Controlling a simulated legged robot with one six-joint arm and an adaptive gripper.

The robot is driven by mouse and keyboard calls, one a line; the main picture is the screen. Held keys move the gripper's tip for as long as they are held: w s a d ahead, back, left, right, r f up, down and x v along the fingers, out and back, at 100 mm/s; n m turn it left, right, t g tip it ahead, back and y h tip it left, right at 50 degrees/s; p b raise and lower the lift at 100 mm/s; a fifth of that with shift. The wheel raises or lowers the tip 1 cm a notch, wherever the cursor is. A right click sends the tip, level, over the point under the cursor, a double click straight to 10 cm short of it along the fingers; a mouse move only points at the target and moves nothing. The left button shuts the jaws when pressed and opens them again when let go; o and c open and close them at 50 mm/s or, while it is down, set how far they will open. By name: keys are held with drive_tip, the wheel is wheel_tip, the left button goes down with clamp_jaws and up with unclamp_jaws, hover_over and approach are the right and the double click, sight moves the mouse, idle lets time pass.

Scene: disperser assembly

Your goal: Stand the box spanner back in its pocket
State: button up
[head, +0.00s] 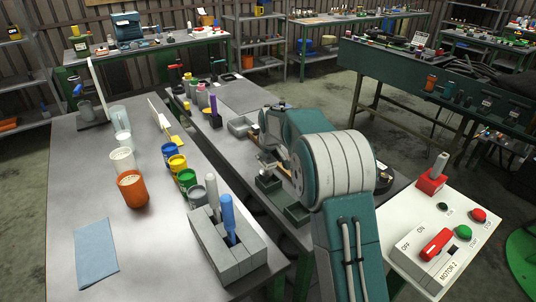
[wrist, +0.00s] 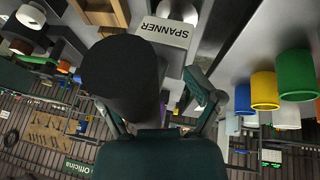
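The box spanner is a thick dark cylinder (wrist: 120,70) in the wrist view. It looks tilted, with one end toward the camera. My gripper (wrist: 164,92) has a finger on each side of it and seems shut on it; the left contact is hidden, and a gap shows beside the right finger. A grey label reading SPANNER (wrist: 166,32) shows upside down just beyond the cylinder. In the head view my arm hides the gripper and spanner. Small green open holders (head: 297,213) stand on the middle bench; I cannot tell which is the spanner's pocket.
On the left bench stand a grey block (head: 228,248) with blue and grey handles, an orange pot (head: 132,189), several paint cans and a blue cloth (head: 96,253). A switch panel (head: 440,235) is at right.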

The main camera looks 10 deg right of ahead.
drive_tip(key=shift+s+d+r, duration=0.1)
drive_tip(key=shift+r, duration=0.05)
drive_tip(key=s+r+m, duration=0.1)
drive_tip(key=s+r, duration=1.3)
drive_tip(key=r, duration=0.1)
drive_tip(key=s+f+m, duration=0.3)
drive_tip(key=s+m, duration=0.1)
drive_tip(key=s, duration=2.6)
drive_tip(key=shift+s+f, duration=0.2)
drive_tip(key=shift+s, duration=0.1)
